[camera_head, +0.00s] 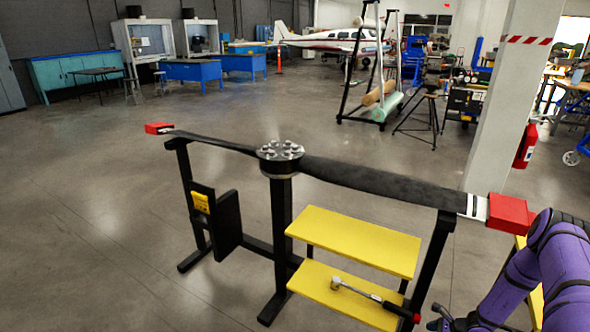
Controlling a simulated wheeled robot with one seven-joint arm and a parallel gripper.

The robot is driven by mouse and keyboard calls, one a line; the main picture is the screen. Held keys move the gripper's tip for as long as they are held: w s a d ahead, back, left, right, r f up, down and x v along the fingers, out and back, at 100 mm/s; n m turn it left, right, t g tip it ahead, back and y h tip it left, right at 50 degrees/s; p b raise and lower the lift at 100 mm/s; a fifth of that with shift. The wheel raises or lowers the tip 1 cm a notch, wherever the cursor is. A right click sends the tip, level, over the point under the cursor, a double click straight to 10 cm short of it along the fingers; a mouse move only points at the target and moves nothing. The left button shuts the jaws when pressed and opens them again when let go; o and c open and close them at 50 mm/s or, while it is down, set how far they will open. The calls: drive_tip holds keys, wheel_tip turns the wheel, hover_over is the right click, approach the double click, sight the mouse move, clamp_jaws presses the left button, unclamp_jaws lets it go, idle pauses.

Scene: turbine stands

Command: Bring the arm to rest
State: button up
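My purple arm enters at the right edge of the head view and bends down toward the bottom edge. My dark gripper (437,318) shows only in part, low in the picture, and whether its fingers are open or shut is unclear. A torque wrench (358,290) with a silver head and a dark and red handle lies on the lower yellow shelf (318,287). The handle end sticks out past the shelf's right edge, close to the left of my gripper. I see no clear contact between them.
A black stand (281,215) holds a dark propeller (385,183) with red tip covers and a bolted hub (281,152). An upper yellow shelf (352,240) is above the wrench. A white pillar (508,100) stands behind at right. The floor at left is clear.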

drive_tip(key=w+a+r+n+g, duration=0.1)
drive_tip(key=w+r+n, duration=0.3)
drive_tip(key=r, duration=0.9)
drive_tip(key=w+r+n, duration=0.3)
drive_tip(key=w+r, duration=0.4)
drive_tip(key=r, duration=0.6)
drive_tip(key=s+a+r+n+g+h, duration=0.1)
drive_tip(key=a+r+n, duration=0.3)
drive_tip(key=r, duration=0.9)
drive_tip(key=s+a+r+n+h, duration=0.1)
drive_tip(key=a+r+n, duration=0.3)
drive_tip(key=r, duration=0.9)
drive_tip(key=s+a+r+n+h, duration=0.1)
drive_tip(key=s+a+r+n, duration=0.1)
drive_tip(key=s+a+r, duration=0.55)
drive_tip(key=s+a+r+n+h, duration=0.1)
drive_tip(key=s+a+r+n, duration=0.3)
drive_tip(key=r, duration=0.6)
drive_tip(key=s+a+r+n+t+h, duration=0.1)
drive_tip(key=s+r+n, duration=0.1)
drive_tip(key=s, duration=0.9)
drive_tip(key=s+a+r+n+t+h, duration=0.1)
drive_tip(key=s+r, duration=0.4)
drive_tip(key=s, duration=0.6)
drive_tip(key=shift+n+t+h, duration=0.3)
drive_tip(key=shift+n+h, duration=0.1)
